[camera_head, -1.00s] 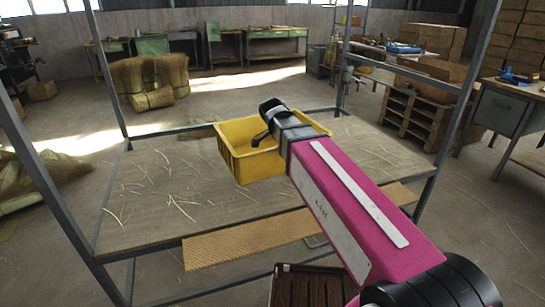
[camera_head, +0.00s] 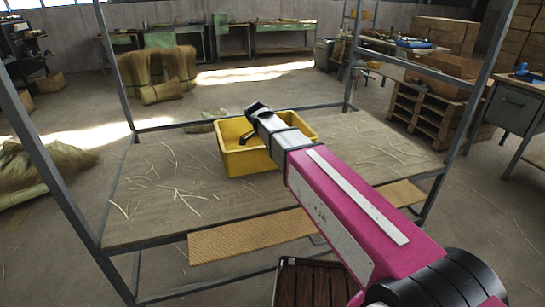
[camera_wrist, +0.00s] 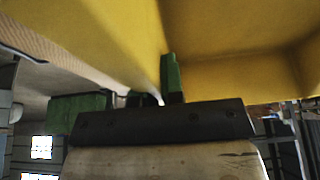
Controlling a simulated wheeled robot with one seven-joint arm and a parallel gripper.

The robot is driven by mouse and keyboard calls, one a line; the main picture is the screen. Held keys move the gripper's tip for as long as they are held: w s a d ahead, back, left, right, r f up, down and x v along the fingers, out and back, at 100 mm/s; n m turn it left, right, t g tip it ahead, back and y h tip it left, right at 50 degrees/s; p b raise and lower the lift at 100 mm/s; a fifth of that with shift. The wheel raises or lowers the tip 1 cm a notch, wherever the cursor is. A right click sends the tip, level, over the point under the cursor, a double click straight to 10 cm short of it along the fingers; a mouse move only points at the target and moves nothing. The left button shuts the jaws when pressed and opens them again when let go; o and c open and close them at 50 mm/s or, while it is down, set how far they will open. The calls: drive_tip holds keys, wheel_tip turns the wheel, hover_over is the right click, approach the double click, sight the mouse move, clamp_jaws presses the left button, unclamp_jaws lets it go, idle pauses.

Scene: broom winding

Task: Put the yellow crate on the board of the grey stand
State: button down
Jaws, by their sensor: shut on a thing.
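The yellow crate (camera_head: 250,161) appears upright at the middle of the wooden board (camera_head: 145,212) of the grey stand (camera_head: 66,190) in the head view. I cannot tell whether its base touches the board or hangs slightly above it. My gripper (camera_head: 254,124) reaches in from the right and is shut on the crate's wall. Part of the crate's right side is hidden behind my arm. In the wrist view the crate's yellow walls (camera_wrist: 90,35) fill the upper part, with a green finger (camera_wrist: 171,75) against them.
The stand's grey posts rise at its corners. A dark slatted box (camera_head: 312,284) is below the front. Straw bundles (camera_head: 158,70) and pallets (camera_head: 430,112) stand beyond.

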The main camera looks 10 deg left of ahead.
drive_tip(key=shift+w+a+f, duration=0.1)
drive_tip(key=shift+f, duration=1)
drive_tip(key=shift+w+a+f, duration=0.1)
drive_tip(key=shift+f, duration=0.95)
drive_tip(key=c, duration=1.2)
unclamp_jaws()
drive_tip(key=shift+f, duration=0.1)
drive_tip(key=shift+c, duration=0.2)
drive_tip(key=v, duration=1.2)
